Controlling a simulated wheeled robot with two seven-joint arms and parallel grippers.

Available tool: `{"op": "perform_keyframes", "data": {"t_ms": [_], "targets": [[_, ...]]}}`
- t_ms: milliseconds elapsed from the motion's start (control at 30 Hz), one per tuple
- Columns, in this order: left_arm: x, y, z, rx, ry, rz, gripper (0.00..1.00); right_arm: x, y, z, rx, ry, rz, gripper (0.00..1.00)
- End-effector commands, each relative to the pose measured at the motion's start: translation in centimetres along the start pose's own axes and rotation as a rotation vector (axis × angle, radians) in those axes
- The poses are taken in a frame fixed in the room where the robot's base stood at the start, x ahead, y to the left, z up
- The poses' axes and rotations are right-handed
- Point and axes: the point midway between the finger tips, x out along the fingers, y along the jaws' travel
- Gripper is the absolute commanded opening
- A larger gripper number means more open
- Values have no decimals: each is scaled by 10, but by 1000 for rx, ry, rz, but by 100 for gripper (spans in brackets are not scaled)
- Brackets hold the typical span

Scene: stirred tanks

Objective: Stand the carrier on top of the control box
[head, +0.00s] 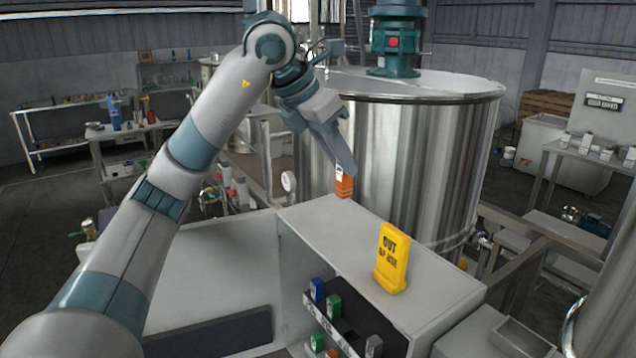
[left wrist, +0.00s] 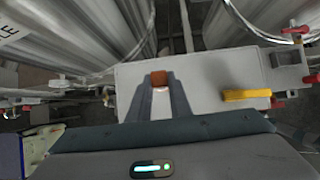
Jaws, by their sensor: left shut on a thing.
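The carrier, a small orange block with a pale label (head: 344,188), is upright between the fingers of my left gripper (head: 343,170). The gripper points down and is shut on it. In the left wrist view the carrier's orange end (left wrist: 159,76) shows between the two grey fingertips (left wrist: 160,84). The control box, a long light-grey box (head: 335,222), has a flat top, and the carrier is at its far end. I cannot tell whether the carrier's base touches the top. The box top also shows in the left wrist view (left wrist: 212,76). My right gripper is not in view.
A yellow sign (head: 392,258) stands on the box top, nearer than the carrier. Bare top lies between them. Blue and green blocks (head: 318,290) sit in a rack at the box's side. A large steel tank (head: 420,150) stands close behind.

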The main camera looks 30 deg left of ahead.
Motion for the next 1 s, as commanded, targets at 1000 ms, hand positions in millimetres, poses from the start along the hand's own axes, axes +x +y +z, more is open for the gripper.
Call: {"op": "perform_keyframes", "data": {"t_ms": [1000], "targets": [[16,32,-46,0,2,-1,0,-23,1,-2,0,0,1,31]]}}
